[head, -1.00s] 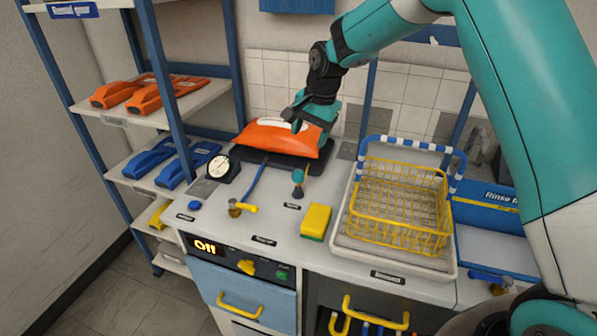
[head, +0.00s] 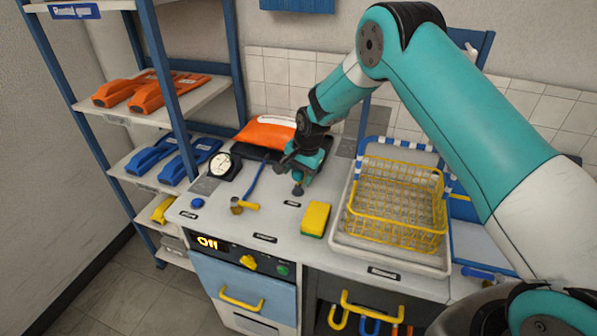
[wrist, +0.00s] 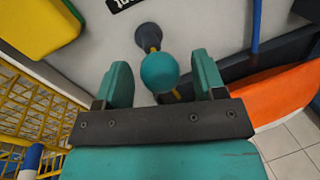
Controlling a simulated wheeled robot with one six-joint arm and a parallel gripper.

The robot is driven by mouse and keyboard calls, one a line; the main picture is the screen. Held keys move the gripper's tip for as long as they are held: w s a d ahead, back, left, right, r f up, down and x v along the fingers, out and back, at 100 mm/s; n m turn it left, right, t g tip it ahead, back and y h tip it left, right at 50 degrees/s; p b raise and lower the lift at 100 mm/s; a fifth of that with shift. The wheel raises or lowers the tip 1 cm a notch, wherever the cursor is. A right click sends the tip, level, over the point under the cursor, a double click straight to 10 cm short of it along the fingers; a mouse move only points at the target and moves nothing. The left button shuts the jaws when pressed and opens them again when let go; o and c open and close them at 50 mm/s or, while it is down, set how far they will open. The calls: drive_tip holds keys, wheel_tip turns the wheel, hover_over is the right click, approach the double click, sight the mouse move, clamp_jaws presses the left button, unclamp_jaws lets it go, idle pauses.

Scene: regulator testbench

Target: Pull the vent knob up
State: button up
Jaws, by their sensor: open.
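The vent knob is a teal ball on a short stem with a dark grey base. In the wrist view the knob (wrist: 160,72) shows between my two teal fingers, with a gap on each side. My gripper (wrist: 161,66) is open and holds nothing. In the head view my gripper (head: 298,168) is low over the bench at the knob. It hides most of the knob there, and only the lower part (head: 298,190) shows below it.
An orange pouch (head: 267,132) lies on a dark pad behind. A round gauge (head: 222,166) and a yellow-handled valve (head: 243,205) are to the left. A yellow sponge (head: 315,219) and a yellow wire basket (head: 395,205) in a white tray are to the right.

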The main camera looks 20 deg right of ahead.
sight(297, 169)
drive_tip(key=shift+c, duration=0.3)
clamp_jaws()
drive_tip(key=shift+r+p, duration=0.45)
drive_tip(key=shift+r, duration=1.2)
drive_tip(key=shift+o, duration=0.3)
unclamp_jaws()
drive_tip(key=shift+r, duration=0.15)
wheel_tip(297, 169, up, 17)
drive_tip(key=s+d+b, duration=0.2)
drive_tip(key=b, duration=0.1)
drive_tip(key=shift+s+d+b, duration=0.35)
